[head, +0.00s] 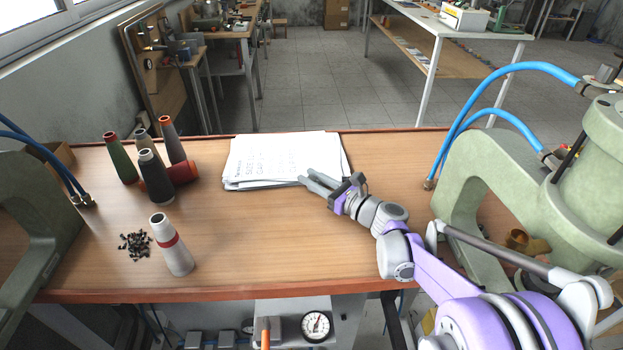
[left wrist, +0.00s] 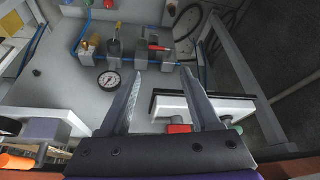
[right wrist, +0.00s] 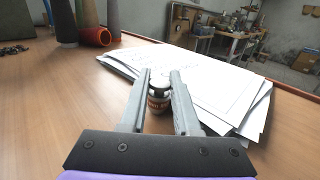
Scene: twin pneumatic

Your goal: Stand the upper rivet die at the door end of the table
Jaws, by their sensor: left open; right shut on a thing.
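My right gripper (head: 307,177) is over the front right part of the paper stack (head: 275,158) in the head view. In the right wrist view its fingers (right wrist: 161,75) are shut on a small cylinder, which looks to be the upper rivet die (right wrist: 158,98), dark and pale metal with an orange-brown lettered band. It looks upright between the fingers. In the head view the die is hidden by the gripper. My left gripper (left wrist: 163,73) is open and empty in the left wrist view, facing the grey panel below the table. It is out of the head view.
Several thread-cone-like tubes, including a dark one (head: 156,178), and a white one with a red band (head: 171,246) stand at the left. Small black rivets (head: 135,245) lie beside them. Green presses (head: 460,165) flank the table (head: 270,270). Its front middle is clear.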

